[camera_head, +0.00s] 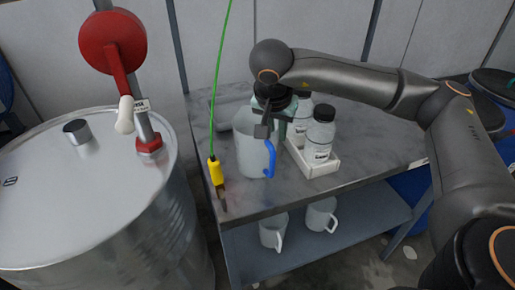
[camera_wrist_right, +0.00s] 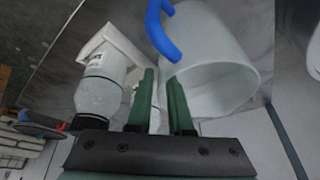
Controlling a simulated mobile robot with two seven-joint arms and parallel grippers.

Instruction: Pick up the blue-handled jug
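The jug (camera_head: 250,146), pale and translucent with a blue handle (camera_head: 270,160), stands upright on the bench near its front left. In the right wrist view the jug (camera_wrist_right: 238,45) shows its open mouth, and the blue handle (camera_wrist_right: 160,30) is at the top. My right gripper (camera_head: 274,122) is over the jug's rim, pointing down, partly hidden by its own wrist. In the wrist view its two green fingers (camera_wrist_right: 161,76) are apart, close to the rim beside the handle. Whether they touch the jug I cannot tell. My left gripper is not in view.
A white tray (camera_head: 322,168) with white bottles (camera_head: 319,137) stands right of the jug on the grey bench (camera_head: 376,140). A yellow-ended green cable (camera_head: 216,172) hangs at the left. Two pale mugs stand on the lower shelf (camera_head: 360,213). A large metal drum (camera_head: 85,195) is left.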

